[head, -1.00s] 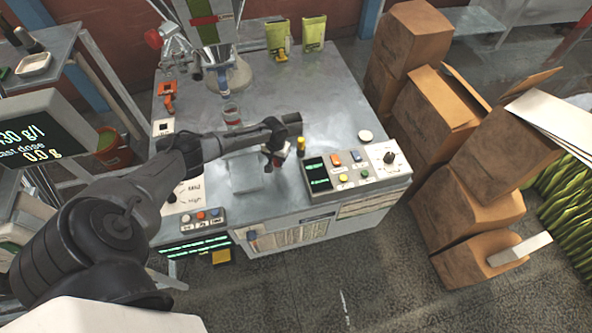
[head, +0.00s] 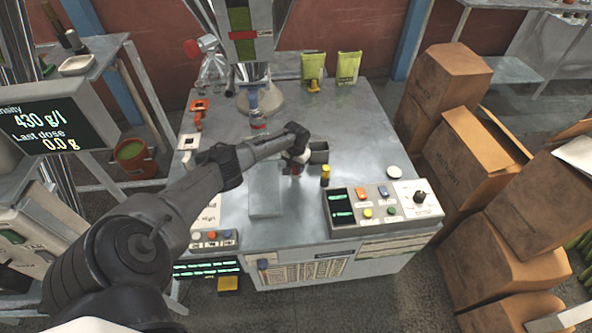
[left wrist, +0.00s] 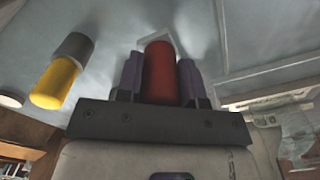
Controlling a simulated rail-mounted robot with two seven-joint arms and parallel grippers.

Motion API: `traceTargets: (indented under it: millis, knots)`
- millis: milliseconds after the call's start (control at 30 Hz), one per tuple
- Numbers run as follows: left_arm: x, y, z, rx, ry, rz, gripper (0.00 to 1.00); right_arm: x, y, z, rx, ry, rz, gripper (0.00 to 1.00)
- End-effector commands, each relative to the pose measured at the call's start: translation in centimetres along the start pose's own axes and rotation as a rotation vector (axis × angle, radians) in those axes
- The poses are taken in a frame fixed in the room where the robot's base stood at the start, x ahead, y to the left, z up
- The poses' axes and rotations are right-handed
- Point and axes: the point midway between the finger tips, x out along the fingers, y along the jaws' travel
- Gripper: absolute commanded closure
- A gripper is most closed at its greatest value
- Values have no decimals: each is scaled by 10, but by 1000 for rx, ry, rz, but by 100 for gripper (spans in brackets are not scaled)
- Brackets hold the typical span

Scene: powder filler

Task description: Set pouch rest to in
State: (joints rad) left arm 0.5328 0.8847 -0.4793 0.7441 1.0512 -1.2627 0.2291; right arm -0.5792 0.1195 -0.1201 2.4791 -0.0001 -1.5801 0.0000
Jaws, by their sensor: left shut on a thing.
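My left gripper (head: 296,168) reaches over the steel table, its fingers pointing down beside a pale flat plate (head: 265,190). In the left wrist view, its two purple-grey fingers (left wrist: 160,80) are shut on a red cylindrical knob (left wrist: 159,72), one on each side. In the head view the knob is small and partly hidden by the gripper. I cannot tell for sure which part is the pouch rest; the knob's lower end and its link to the table are hidden. My right gripper is not in view.
A button panel (head: 382,206) is at the front right. The filler nozzle (head: 257,118) is behind. Boxes (head: 452,85) stand right of the table.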

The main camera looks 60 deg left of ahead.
Motion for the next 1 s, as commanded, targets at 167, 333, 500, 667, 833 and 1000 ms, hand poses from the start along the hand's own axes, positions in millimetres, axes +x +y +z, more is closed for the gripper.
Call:
traceTargets:
  millis: [167,333,500,667,833,1000]
  knots:
    - [3,-2,0,-3,3,-4,100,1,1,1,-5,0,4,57]
    - [3,-2,0,-3,3,-4,57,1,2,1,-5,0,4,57]
    - [2,-2,0,-2,2,-3,41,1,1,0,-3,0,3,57]
    - [2,-1,0,-1,1,-2,40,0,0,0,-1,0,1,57]
    - [-4,-1,0,-1,2,-2,40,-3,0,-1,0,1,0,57]
    - [-30,-1,0,1,2,-3,40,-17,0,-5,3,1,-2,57]
